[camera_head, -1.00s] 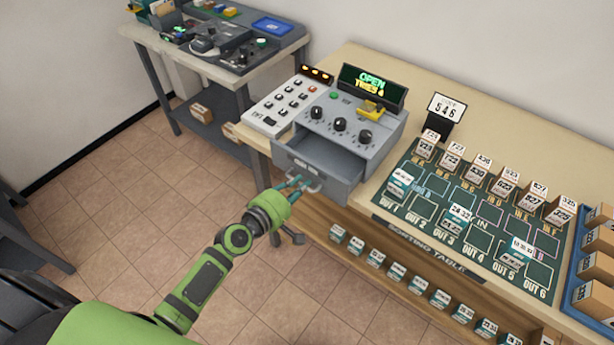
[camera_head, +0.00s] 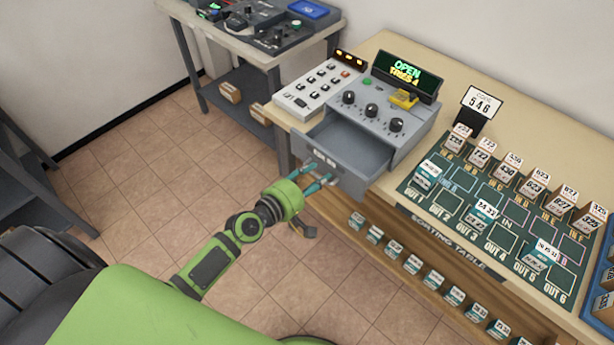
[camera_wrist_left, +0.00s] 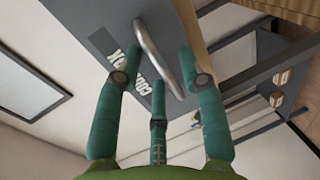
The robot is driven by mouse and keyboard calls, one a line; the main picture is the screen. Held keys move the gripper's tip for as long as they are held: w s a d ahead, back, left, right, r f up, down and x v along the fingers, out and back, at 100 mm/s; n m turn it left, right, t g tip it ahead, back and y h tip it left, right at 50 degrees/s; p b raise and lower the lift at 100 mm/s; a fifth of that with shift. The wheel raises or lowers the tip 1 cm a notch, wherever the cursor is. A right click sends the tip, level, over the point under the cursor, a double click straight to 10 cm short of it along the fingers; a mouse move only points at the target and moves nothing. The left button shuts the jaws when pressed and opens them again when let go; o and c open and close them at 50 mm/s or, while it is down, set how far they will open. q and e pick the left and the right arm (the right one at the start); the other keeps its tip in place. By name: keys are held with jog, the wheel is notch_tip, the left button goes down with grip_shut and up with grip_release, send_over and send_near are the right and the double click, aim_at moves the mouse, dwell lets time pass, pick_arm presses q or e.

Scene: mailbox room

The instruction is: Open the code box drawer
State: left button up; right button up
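The code box (camera_head: 385,108) is a grey unit with three black knobs on the table. Its drawer (camera_head: 338,160) is pulled out, and its empty inside shows from above. My left gripper (camera_head: 311,178) is at the drawer's front, by the metal handle (camera_head: 324,176). In the left wrist view, the handle (camera_wrist_left: 157,55) runs between the spread teal fingers (camera_wrist_left: 155,75), which look apart from it. The drawer front (camera_wrist_left: 108,42) with its lettering is behind the handle. My right gripper is out of view.
A sorting table mat (camera_head: 470,222) with several cards lies right of the box. A keypad (camera_head: 318,88) stands left of it, and a green-lit display (camera_head: 407,72) behind it. A side table (camera_head: 250,45) stands at the back left. The tiled floor is clear.

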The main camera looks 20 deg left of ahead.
pick_arm(q)
jog(key=v, duration=1.1)
jog(key=shift+s, duration=0.4)
jog(key=shift+a+r, duration=0.1)
jog(key=shift+a, duration=0.05)
jog(key=s+a+f+m+g+y, duration=0.2)
jog(key=s+a+f+m+g, duration=0.15)
jog(key=f, duration=0.85)
jog(key=s+a+f+m+g+y, duration=0.2)
jog(key=s+f+m, duration=0.15)
jog(key=f, duration=0.85)
jog(key=s+d+f+m+g, duration=0.2)
jog(key=s+f+m+g, duration=0.2)
jog(key=s+f, duration=0.5)
jog(key=s+d+f+m+g+y, duration=0.1)
jog(key=s+d+f+m+g, duration=0.2)
jog(key=s+f, duration=0.6)
jog(key=s+m+g, duration=0.1)
jog(key=s+m, duration=0.1)
jog(key=s, duration=0.4)
jog(key=shift+s+m, duration=0.15)
jog(key=shift+m, duration=0.15)
